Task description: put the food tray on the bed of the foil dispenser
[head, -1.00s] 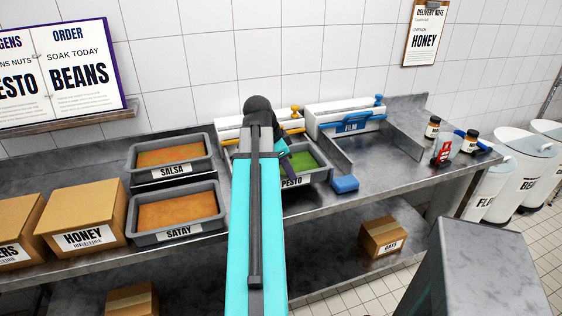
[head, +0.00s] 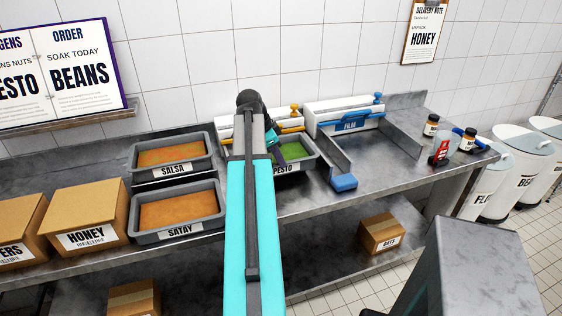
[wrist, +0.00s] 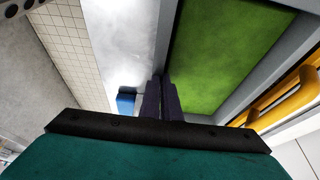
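The food tray (head: 309,166) is grey, labelled PESTO, and holds green contents; in the wrist view it (wrist: 168,45) fills the upper right.
The blue-handled FILM dispenser (head: 345,116) stands to the right, with its empty bed in front. A blue block (head: 344,182) lies at the counter's front. SALSA (head: 205,163) and SATAY (head: 215,218) trays stand left. Jars (head: 431,125) stand at the right end.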

